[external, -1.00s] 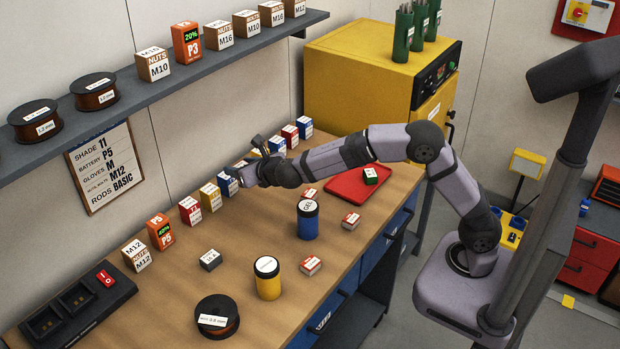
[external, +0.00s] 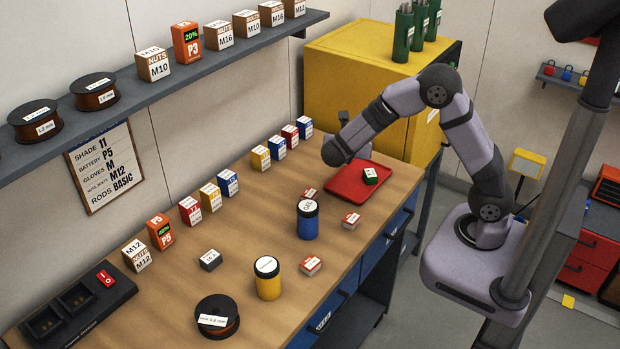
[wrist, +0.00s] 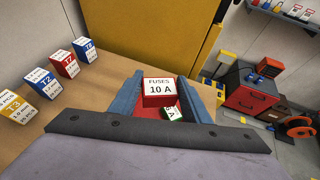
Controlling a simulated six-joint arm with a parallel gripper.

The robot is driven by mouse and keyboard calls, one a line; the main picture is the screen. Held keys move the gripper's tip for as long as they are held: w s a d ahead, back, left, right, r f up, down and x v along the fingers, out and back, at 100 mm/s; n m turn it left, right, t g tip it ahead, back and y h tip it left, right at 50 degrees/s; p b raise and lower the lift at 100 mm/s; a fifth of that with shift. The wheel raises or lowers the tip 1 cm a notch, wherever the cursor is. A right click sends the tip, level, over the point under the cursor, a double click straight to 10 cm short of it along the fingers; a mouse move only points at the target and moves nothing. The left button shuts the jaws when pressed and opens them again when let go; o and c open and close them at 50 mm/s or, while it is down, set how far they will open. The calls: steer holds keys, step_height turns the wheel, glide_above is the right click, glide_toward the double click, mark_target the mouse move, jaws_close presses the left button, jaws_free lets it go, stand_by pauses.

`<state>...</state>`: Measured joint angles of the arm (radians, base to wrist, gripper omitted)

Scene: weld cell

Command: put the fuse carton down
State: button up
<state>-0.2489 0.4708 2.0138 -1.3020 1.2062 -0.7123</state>
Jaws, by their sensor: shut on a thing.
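In the wrist view my gripper (wrist: 158,98) is shut on the fuse carton (wrist: 158,86), a red box with a white top reading FUSES 10 A. The carton sits between the two blue fingers. In the external view my gripper (external: 357,151) is at the back of the bench, by the far end of the red tray (external: 343,187); the carton is hidden there by my arm. A small green carton (external: 370,176) lies on the tray. It also shows below the held carton in the wrist view (wrist: 174,114).
A row of upright coloured cartons (external: 277,147) stands along the wall side. A blue canister (external: 308,222), a yellow canister (external: 268,282) and small red cartons (external: 351,221) stand on the bench. The yellow cabinet (external: 345,75) rises behind. The tray's near part is bare.

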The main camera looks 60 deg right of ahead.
steer(key=shift+s+d+r+m+g, duration=0.3)
steer(key=shift+s+r+m+g, duration=0.2)
steer(key=shift+m+g, duration=0.15)
steer(key=p, duration=0.2)
glide_above(356, 183)
steer(key=shift+s+a+f, duration=0.1)
steer(key=shift+f, duration=4.9)
steer(key=shift+f, duration=0.15)
steer(key=shift+f, duration=0.35)
steer(key=o, duration=1.1)
steer(key=shift+c, duration=0.2)
steer(key=shift+r, duration=0.1)
